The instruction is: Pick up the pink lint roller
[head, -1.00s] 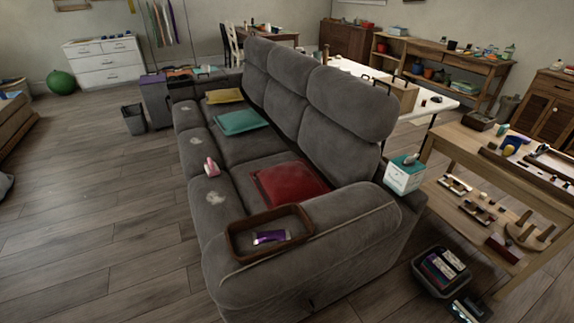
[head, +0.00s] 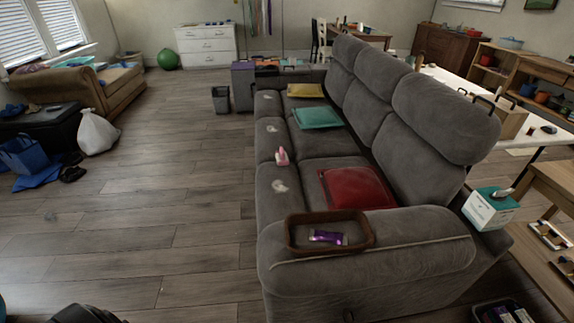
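The pink lint roller (head: 282,156) is small in the head view. It sits near the front edge of the grey sofa (head: 330,142), between pale lint patches on the seats. Nothing touches it from above. Neither of my grippers is visible in the head view. A dark shape cut off at the bottom left edge is too partial to identify.
A brown tray (head: 367,247) with a purple packet (head: 328,237) rests on the sofa's near arm. A red cushion (head: 357,188) lies beyond it. The wooden floor left of the sofa is clear. A white bag (head: 98,132) stands farther left.

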